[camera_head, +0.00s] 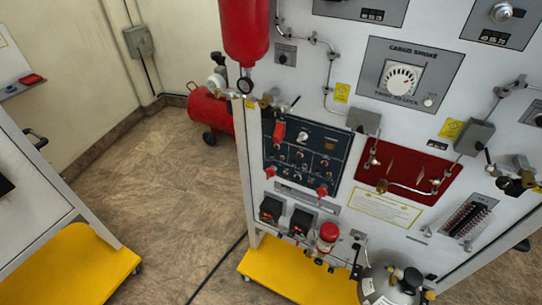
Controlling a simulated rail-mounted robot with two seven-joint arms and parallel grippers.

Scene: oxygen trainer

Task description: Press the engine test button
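A white trainer board fills the right half of the head view. On it is a dark blue control panel (302,156) with several small knobs and switches and red parts at its edges. A grey "CARGO SMOKE" panel (409,72) with a round white dial (400,79) and a small pale round button (428,102) sits above and to the right. The labels on the blue panel are too small to read, so I cannot tell which control is the engine test button. Neither of my grippers shows in this view.
A red cylinder (244,38) hangs at the board's left edge. A red tank (208,112) stands on the floor behind. The trainer has a yellow base (290,272). Another stand with a yellow base (80,268) is at left. Brown floor (165,195) is open between them, crossed by a black cable.

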